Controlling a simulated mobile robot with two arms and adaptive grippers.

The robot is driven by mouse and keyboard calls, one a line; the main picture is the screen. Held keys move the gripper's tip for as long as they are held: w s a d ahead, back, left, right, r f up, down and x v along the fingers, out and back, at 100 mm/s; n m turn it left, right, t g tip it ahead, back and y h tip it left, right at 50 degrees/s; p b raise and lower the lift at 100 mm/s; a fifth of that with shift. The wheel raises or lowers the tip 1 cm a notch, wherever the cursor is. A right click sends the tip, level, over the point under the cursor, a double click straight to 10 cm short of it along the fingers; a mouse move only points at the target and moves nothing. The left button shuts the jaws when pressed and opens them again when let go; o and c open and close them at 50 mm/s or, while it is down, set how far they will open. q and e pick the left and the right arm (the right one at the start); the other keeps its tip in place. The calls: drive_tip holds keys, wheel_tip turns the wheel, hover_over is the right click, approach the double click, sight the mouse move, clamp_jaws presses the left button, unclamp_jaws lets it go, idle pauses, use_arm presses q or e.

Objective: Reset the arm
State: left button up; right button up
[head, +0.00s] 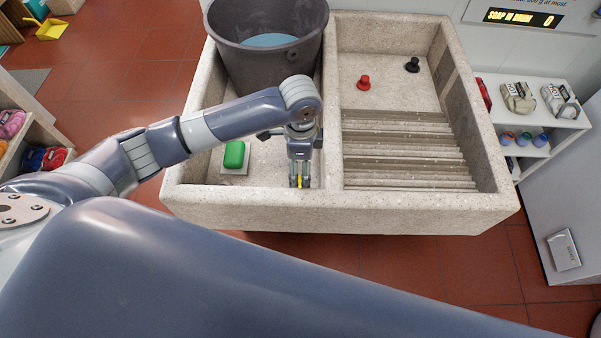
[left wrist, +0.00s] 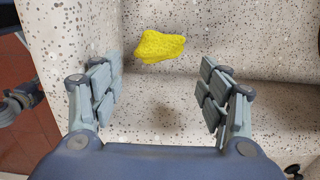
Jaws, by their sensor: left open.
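My left gripper (head: 300,182) points down into the left basin of the stone washboard (head: 340,211), near its front wall. In the left wrist view the left gripper (left wrist: 160,100) has its fingers wide apart with nothing between them. A yellow lump (left wrist: 160,46), perhaps a sponge or cloth, lies on the speckled stone beyond the fingertips, apart from them. In the head view only a bit of yellow (head: 299,181) shows between the fingers. My right gripper is not in view.
A dark bucket (head: 262,75) stands in the left basin behind my arm. A green soap (head: 235,154) lies left of the gripper. Red (head: 363,82) and black (head: 412,65) plugs stand in the ribbed right basin. A shelf (head: 535,120) holds several items at right.

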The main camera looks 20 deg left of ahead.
use_arm(q)
drive_tip(key=shift+r, duration=0.65)
